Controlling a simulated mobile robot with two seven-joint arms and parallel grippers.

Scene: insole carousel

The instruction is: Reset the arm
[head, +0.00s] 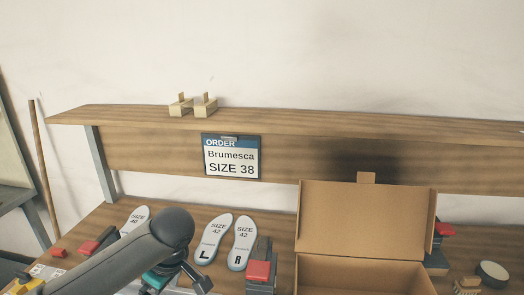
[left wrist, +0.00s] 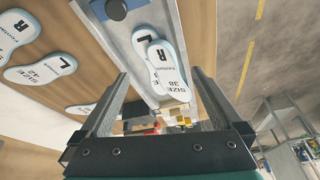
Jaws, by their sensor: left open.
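My left arm comes in from the lower left of the head view, and its fingertips are not clear there. In the left wrist view my left gripper (left wrist: 160,73) is open, its two fingers wide apart with nothing held. Beyond the fingers, a white insole marked R, size 38 (left wrist: 169,74) lies partly over one marked L (left wrist: 144,42), on a grey surface (left wrist: 120,28). I cannot tell the distance between fingers and insoles. My right gripper is not in view.
Size 42 insoles, left (head: 212,240) and right (head: 241,244), lie on the bench. An open cardboard box (head: 366,222) stands to their right. A red-topped grey block (head: 260,270) is between them. A shelf (head: 300,119) carries the order card (head: 231,157), reading Brumesca size 38.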

